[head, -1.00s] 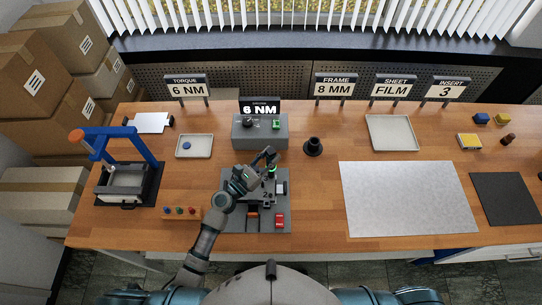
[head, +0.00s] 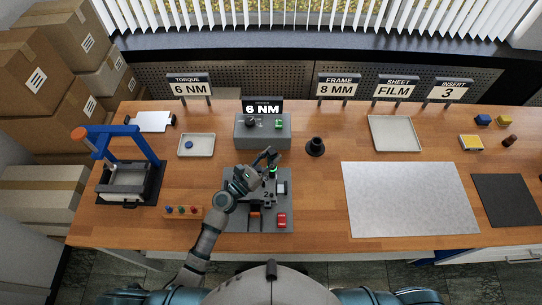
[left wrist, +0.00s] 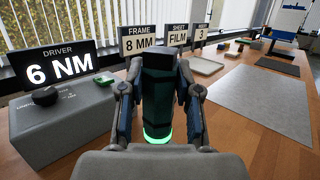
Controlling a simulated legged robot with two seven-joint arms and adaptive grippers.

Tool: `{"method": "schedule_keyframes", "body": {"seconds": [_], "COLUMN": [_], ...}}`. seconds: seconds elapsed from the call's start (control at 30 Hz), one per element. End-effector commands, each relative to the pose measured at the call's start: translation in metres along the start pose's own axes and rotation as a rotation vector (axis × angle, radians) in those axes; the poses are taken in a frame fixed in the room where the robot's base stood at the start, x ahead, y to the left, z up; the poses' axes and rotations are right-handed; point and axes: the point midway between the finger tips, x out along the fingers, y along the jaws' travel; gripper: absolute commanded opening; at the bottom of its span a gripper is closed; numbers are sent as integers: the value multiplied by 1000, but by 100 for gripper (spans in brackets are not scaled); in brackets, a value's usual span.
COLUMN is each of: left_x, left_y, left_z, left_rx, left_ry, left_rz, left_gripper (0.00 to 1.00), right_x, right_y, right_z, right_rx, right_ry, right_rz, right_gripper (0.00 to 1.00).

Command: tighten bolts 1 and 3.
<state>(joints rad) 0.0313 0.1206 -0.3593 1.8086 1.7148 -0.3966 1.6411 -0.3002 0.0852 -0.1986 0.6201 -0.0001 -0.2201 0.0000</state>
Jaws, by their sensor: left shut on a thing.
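My left gripper (head: 268,158) is above the grey fixture plate in the middle of the table. In the left wrist view its fingers (left wrist: 160,100) are shut on a dark upright driver (left wrist: 160,85) with a glowing green ring near its lower end. The grey fixture (head: 282,215) carries a block marked 2, partly hidden by my gripper and arm, with an orange part and a red part at its front. Bolts 1 and 3 cannot be made out. The driver controller (head: 275,135) behind it reads 6 NM. My right gripper is not in view.
A black round holder (head: 315,147) stands right of the controller. A blue-armed press (head: 125,175) and a rack with coloured pegs (head: 182,212) are at left. A pale sheet (head: 410,200) lies at right. Signs (head: 190,88) stand along the back.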

Motion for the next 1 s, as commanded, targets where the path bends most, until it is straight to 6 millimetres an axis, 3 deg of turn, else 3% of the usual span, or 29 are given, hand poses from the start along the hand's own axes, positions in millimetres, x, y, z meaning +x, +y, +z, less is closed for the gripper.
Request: {"method": "schedule_keyframes", "body": {"seconds": [1.0], "left_x": [0], "left_y": [0], "left_z": [-1], "left_rx": [1], "left_ry": [-3], "left_rz": [0], "left_gripper": [0], "right_x": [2], "right_y": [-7], "right_z": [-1], "right_rx": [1], "right_ry": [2], "right_rz": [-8], "right_gripper": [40]}}
